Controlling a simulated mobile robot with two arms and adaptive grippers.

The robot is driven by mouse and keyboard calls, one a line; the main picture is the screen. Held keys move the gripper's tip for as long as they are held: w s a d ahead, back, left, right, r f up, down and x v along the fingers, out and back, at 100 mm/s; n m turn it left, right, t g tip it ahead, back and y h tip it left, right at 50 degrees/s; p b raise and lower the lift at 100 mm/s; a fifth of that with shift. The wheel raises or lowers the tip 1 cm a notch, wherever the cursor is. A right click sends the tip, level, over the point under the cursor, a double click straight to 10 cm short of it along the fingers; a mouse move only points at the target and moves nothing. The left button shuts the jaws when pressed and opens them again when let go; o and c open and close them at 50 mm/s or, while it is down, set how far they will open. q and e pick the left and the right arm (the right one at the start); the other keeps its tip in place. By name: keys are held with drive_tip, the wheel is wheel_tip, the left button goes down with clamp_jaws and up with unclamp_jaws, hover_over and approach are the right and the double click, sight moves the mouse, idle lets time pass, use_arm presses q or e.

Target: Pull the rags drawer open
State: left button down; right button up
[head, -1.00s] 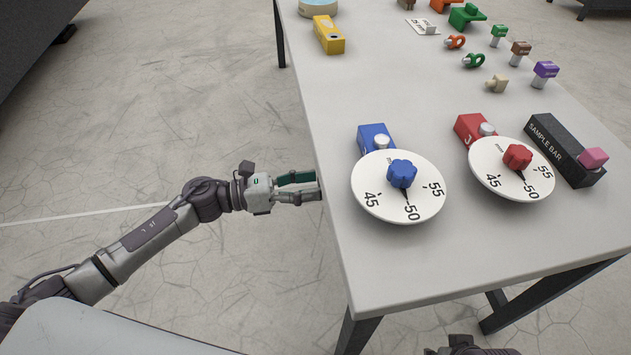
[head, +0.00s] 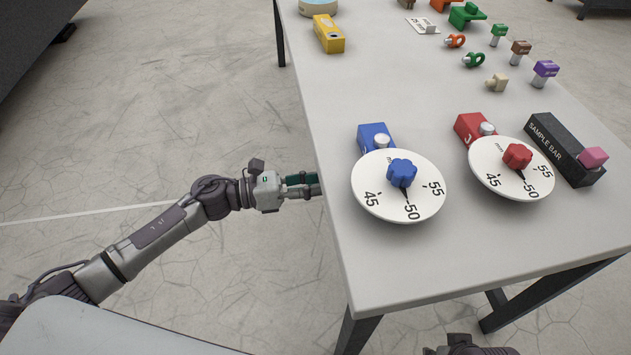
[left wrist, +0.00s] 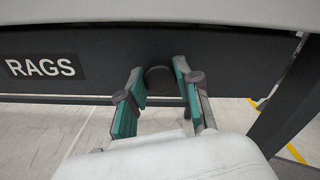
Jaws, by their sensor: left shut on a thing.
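The rags drawer (left wrist: 108,62) shows in the left wrist view as a dark front with a white RAGS label, under the pale tabletop edge. Its round dark knob (left wrist: 159,79) is in the middle of that view. My left gripper (left wrist: 160,84) has one finger on each side of the knob and is shut on it. In the head view my left gripper (head: 303,185) is at the table's left edge, and the drawer is hidden under the top. My right gripper (head: 470,348) shows only as a dark part at the bottom edge, and its fingers cannot be made out.
The light table (head: 375,270) carries a blue-knobbed dial (head: 385,205), a red-knobbed dial (head: 490,178) and a black sample bar (head: 560,145). Several small coloured parts stand farther back. A table leg (left wrist: 285,105) is right of the knob. The floor left of the table is clear.

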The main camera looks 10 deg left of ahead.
use_arm(q)
drive_tip(key=shift+a, duration=0.1)
drive_tip(key=b+v, duration=0.4)
drive_tip(key=v, duration=2)
drive_tip(key=shift+a, duration=0.25)
use_arm(e)
drive_tip(key=shift+w+a+r+t+y, duration=0.15)
drive_tip(key=shift+w+a+r+t, duration=0.1)
drive_tip(key=shift+w+r+t, duration=0.4)
drive_tip(key=shift+w+a+r+t+y, duration=0.1)
drive_tip(key=shift+w+a+r+t, duration=0.1)
drive_tip(key=shift+w+r+t, duration=0.45)
drive_tip(key=shift+w+a+r+t+y, duration=0.15)
drive_tip(key=shift+w+a+r+t, duration=0.1)
drive_tip(key=shift+w+r+t, duration=0.4)
use_arm(q)
drive_tip(key=shift+s, duration=0.1)
use_arm(e)
drive_tip(key=shift+w+f+g, duration=0.1)
drive_tip(key=shift+w+g, duration=0.05)
drive_tip(key=shift+g, duration=0.1)
